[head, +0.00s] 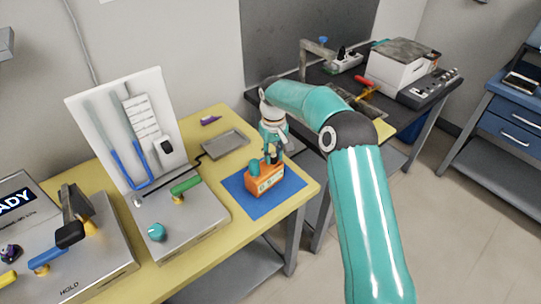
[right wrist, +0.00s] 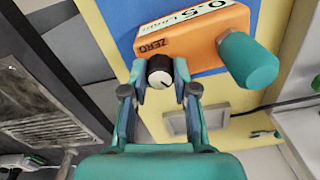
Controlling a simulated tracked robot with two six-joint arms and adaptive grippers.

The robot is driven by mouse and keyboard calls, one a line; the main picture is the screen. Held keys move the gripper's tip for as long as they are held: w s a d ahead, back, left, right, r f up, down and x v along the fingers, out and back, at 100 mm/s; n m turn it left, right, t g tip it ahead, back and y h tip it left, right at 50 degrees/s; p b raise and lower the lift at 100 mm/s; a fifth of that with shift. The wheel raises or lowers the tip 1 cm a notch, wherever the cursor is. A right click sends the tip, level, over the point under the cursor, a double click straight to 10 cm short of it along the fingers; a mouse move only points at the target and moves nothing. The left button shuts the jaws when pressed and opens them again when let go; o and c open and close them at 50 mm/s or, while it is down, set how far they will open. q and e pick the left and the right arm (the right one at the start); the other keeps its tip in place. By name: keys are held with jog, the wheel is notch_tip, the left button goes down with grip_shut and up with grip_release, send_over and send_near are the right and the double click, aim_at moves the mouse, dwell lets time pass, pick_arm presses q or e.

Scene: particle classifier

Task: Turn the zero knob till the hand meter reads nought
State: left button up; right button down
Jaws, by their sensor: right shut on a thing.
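The orange hand meter (head: 265,182) stands on a blue mat (head: 233,185) at the yellow table's right end. In the right wrist view the meter (right wrist: 195,38) appears tilted, with a teal cylinder (right wrist: 248,60) on it. Its white display (right wrist: 208,15) seems to read 0.5; the unit is hard to read. The zero knob (right wrist: 160,70), black with a white pointer face, sits beside the word ZERO. My right gripper (head: 271,158) comes down over the meter. In the wrist view its fingers (right wrist: 159,92) are shut on the knob, one each side. My left gripper is not in view.
A metal tray (head: 226,144) lies behind the mat. Left of it stands a white panel (head: 125,125) with blue tubing, on a grey unit (head: 190,225) with a teal knob (head: 157,232). A dark bench (head: 330,90) with a white box (head: 401,66) is behind right.

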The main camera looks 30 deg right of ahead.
aim_at(273, 155)
jog(key=shift+n+p, duration=0.3)
jog(key=shift+n, duration=0.9)
dwell(2.0)
jog(key=c, duration=0.9)
grip_release()
notch_tip(273, 155, up, 12)
jog(key=shift+f, duration=0.1)
